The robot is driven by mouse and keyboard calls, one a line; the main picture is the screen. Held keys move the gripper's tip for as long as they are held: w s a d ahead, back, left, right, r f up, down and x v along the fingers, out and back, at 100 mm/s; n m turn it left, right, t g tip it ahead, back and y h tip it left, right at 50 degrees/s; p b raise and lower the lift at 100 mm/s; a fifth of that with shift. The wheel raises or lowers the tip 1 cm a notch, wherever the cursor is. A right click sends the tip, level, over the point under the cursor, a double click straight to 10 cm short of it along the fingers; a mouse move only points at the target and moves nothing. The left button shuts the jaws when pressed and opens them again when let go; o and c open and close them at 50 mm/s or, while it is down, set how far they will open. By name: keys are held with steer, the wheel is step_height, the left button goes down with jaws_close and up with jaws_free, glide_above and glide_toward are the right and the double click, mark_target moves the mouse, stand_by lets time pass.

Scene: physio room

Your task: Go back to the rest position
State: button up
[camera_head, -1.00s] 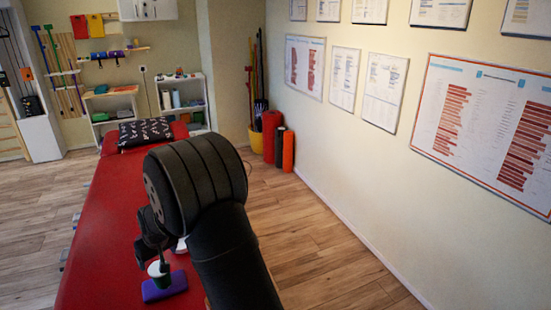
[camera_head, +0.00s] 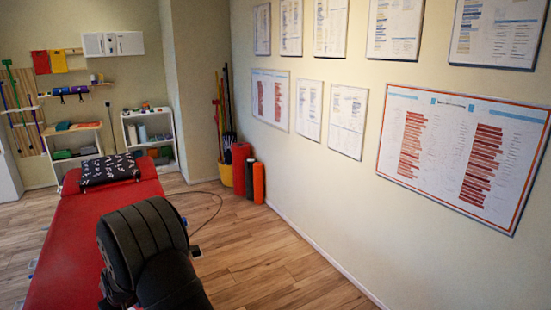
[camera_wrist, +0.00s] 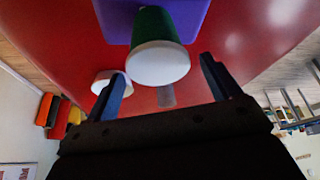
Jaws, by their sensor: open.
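My gripper (camera_wrist: 163,70) is open and empty, with its two dark fingers apart in the wrist view. Beyond the fingers is a green cup-like thing with a white end (camera_wrist: 158,62), by a purple block (camera_wrist: 195,18) on the red treatment table (camera_wrist: 250,30). I cannot tell whether a fingertip touches it. A second white round thing (camera_wrist: 112,82) lies to its left, partly behind a finger. In the head view my dark arm rises over the red table (camera_head: 72,250), and hides the gripper's fingers. The cup and block do not show there.
A black patterned pillow (camera_head: 108,170) lies at the table's far end. White shelves (camera_head: 150,135) stand behind it. Red and orange rolls (camera_head: 258,183) stand by the right wall. A dark cable (camera_head: 215,200) shows beside the table. The wooden floor to the right (camera_head: 270,250) is clear.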

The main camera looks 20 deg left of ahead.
stand_by(0.3)
step_height(320, 180, down, 3)
steer(key=shift+r, duration=0.2)
steer(key=v, duration=1.2)
steer(key=x, duration=1.2)
step_height(320, 180, up, 5)
steer(key=shift+w+f, duration=0.1)
steer(key=w+d+r, duration=0.6)
steer(key=d+r, duration=0.1)
steer(key=d, duration=0.3)
steer(key=s+a+f+n, duration=0.2)
steer(key=s+a+f, duration=0.1)
steer(key=a, duration=0.9)
steer(key=s+a+f+n+g, duration=0.1)
steer(key=s+a+f, duration=0.3)
steer(key=a, duration=0.8)
steer(key=shift+a+f+n, duration=0.2)
steer(key=shift+n, duration=0.2)
